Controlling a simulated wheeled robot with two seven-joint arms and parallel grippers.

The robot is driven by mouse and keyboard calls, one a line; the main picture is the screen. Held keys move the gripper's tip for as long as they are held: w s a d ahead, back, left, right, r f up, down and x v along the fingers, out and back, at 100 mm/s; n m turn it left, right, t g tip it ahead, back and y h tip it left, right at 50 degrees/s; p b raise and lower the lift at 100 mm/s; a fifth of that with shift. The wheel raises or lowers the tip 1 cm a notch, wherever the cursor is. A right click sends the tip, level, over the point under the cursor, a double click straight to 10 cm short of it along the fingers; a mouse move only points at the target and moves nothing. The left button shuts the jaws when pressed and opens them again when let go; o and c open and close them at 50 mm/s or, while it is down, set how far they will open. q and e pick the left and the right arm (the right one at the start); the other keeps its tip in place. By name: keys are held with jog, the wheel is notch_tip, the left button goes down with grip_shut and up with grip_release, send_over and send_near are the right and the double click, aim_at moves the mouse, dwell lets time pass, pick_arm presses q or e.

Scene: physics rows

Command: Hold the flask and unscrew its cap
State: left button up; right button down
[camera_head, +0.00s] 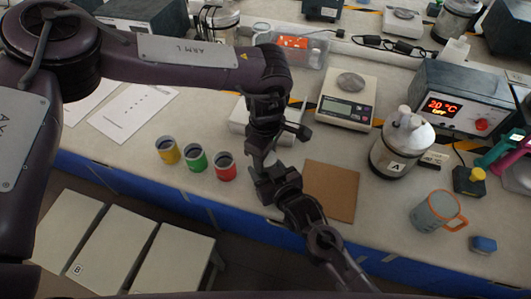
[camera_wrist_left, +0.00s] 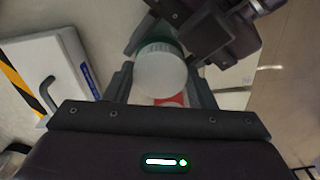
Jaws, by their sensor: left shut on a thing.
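My left gripper (camera_head: 264,152) points down over the front of the bench, beside my right gripper (camera_head: 277,180). In the left wrist view, the left gripper's fingers (camera_wrist_left: 160,80) stand on either side of a round white cap (camera_wrist_left: 160,74) and are shut on it. A green edge shows just behind the cap; most of the flask is hidden. In the head view only a small pale bit shows between the two grippers. My right gripper reaches in from the upper right in the wrist view (camera_wrist_left: 212,28), close to the flask; its fingertips are hidden.
Yellow (camera_head: 167,151), green (camera_head: 195,158) and red (camera_head: 224,167) cans stand left of the grippers. A brown board (camera_head: 332,190) lies to the right, with a mug (camera_head: 437,212) farther right. A scale (camera_head: 347,98) and a steel vessel (camera_head: 400,148) stand behind.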

pick_arm(q)
jog(key=n, duration=0.4)
jog(key=o, duration=1.1)
jog(key=shift+r, duration=0.1)
